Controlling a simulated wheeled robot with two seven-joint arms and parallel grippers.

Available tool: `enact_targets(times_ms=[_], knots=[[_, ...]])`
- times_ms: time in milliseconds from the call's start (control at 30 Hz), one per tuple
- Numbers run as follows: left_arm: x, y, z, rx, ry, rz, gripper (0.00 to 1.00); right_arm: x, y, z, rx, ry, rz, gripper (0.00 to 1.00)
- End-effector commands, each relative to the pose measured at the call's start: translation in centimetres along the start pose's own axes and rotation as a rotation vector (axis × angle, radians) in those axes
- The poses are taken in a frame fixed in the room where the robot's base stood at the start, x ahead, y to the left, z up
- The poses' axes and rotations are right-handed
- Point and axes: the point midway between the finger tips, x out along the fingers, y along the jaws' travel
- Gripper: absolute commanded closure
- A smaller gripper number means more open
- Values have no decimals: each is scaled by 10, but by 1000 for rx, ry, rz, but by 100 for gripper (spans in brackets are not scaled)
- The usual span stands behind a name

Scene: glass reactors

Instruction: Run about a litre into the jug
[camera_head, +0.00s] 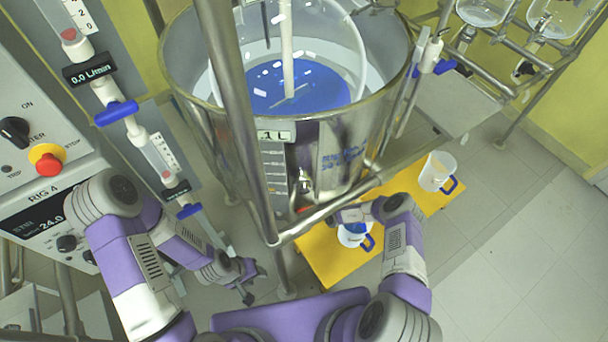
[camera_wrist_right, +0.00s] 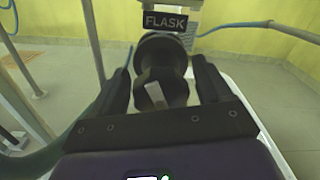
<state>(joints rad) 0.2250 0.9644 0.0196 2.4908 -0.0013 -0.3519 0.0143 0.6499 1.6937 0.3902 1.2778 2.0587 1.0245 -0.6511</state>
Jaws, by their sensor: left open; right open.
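A large round steel bath (camera_head: 290,125) holds a glass vessel with blue liquid (camera_head: 300,88). A clear jug (camera_head: 346,238) with a blue handle stands on a yellow platform (camera_head: 318,262) below the bath's front. Blue shows inside this jug; its level is partly hidden by my right arm. My right gripper reaches in above the jug and its fingers are mostly hidden in the head view. In the right wrist view, my right gripper (camera_wrist_right: 162,88) is open, its fingers on either side of a dark valve knob (camera_wrist_right: 162,58) under a FLASK label (camera_wrist_right: 165,22). Contact is unclear. My left gripper (camera_head: 254,280) is open and empty.
A second jug (camera_head: 437,172), blue-handled, stands at the platform's right end. A steel frame post (camera_head: 237,110) and rail (camera_head: 325,220) cross in front of the bath. A control panel (camera_head: 45,170) and flow meters stand at left. Floor at right is clear.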

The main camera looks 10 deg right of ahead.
Motion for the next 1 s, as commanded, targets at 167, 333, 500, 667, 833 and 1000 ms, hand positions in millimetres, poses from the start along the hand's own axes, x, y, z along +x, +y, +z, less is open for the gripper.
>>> enact_targets(times_ms=[167, 333, 500, 667, 833, 1000], knots=[[0, 0, 0, 0, 0, 0, 56, 1, 0, 0, 0, 0, 0, 22], [0, 0, 0, 0, 0, 0, 56, 1, 0, 0, 0, 0, 0, 39], [0, 0, 0, 0, 0, 0, 56, 0, 0, 0, 0, 0, 0, 65], [0, 0, 0, 0, 0, 0, 56, 0, 0, 0, 1, 0, -1, 76], [1, 0, 0, 0, 0, 0, 56, 0, -1, 0, 23, -1, -1, 76], [2, -1, 0, 0, 0, 0, 56, 0, -1, -1, 94, -1, -2, 76]])
